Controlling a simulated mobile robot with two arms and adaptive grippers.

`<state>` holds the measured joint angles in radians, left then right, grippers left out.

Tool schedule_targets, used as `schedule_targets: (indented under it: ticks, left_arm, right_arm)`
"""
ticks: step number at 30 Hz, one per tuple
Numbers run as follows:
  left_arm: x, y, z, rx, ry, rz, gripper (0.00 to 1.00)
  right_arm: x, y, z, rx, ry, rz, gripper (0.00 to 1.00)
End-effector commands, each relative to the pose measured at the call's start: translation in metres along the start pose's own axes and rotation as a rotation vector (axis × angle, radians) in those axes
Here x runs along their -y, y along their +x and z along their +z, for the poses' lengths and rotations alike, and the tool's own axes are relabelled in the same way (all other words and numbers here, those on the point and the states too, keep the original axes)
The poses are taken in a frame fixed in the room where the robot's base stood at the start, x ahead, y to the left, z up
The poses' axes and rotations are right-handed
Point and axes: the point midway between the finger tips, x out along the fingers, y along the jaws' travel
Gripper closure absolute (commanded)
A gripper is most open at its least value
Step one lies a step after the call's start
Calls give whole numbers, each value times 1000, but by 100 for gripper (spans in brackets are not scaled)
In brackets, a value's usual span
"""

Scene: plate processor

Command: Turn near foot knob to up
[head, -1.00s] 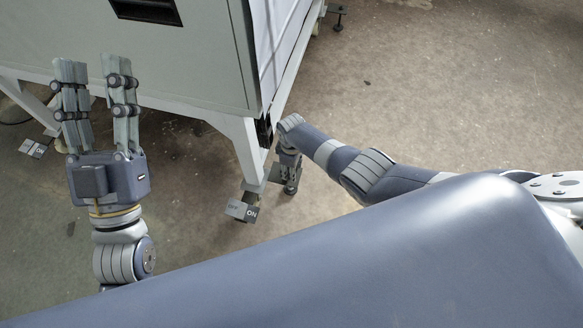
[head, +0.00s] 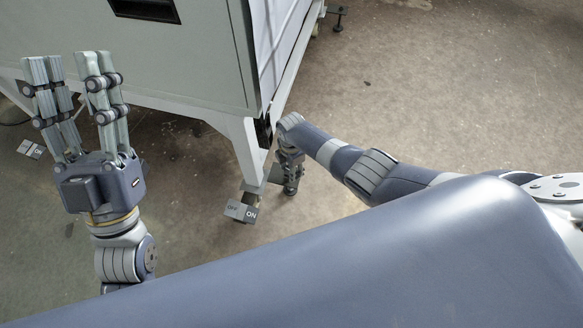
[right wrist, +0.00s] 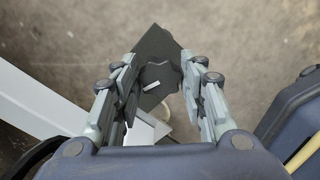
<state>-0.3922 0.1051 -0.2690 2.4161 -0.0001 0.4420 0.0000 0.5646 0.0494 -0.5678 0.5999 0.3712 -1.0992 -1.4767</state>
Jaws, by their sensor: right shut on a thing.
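The near foot knob (right wrist: 160,80) is a dark lobed knob with a white mark, seen in the right wrist view over a dark plate (right wrist: 153,45). My right gripper (right wrist: 158,64) has its fingers on both sides of the knob, shut on it. In the head view, my right gripper (head: 287,176) is low beside the near leg (head: 243,140), and the knob is hidden there. An OFF/ON label block (head: 241,211) shows at this foot, its ON side to the right. My left gripper (head: 75,62) is open and empty, fingers up, at the left.
The large grey cabinet (head: 190,60) with a dark recessed handle (head: 145,10) stands above the legs. Another OFF/ON block (head: 30,149) shows at the far left foot. A further foot (head: 337,18) stands at the back. The floor (head: 450,100) to the right is clear.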

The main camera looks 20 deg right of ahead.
Motion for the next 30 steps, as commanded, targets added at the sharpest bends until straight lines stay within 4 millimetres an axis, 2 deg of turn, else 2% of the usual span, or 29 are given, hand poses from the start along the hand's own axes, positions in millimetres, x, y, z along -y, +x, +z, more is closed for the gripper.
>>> schedule_targets:
  ticks: [9, 25, 26, 27, 28, 30]
  left_arm:
    - [0, -2, -8, -42, -1, 0, 60]
    - [0, -1, -9, -49, -2, 0, 60]
    - [0, -1, -9, -49, -2, 0, 60]
    - [0, -1, -9, -49, -2, 0, 60]
    - [0, -1, -9, -49, -2, 0, 60]
    - [0, -1, -9, -48, -2, 0, 60]
  right_arm:
    - [1, 1, 0, 0, -117, -4, 85]
    - [1, 1, 0, 0, -136, -3, 85]
    - [1, 1, 0, 0, -136, -3, 57]
    - [1, 1, 0, 0, -136, -3, 48]
    - [1, 1, 0, 0, -136, -3, 41]
    - [1, 1, 0, 0, -136, -2, 41]
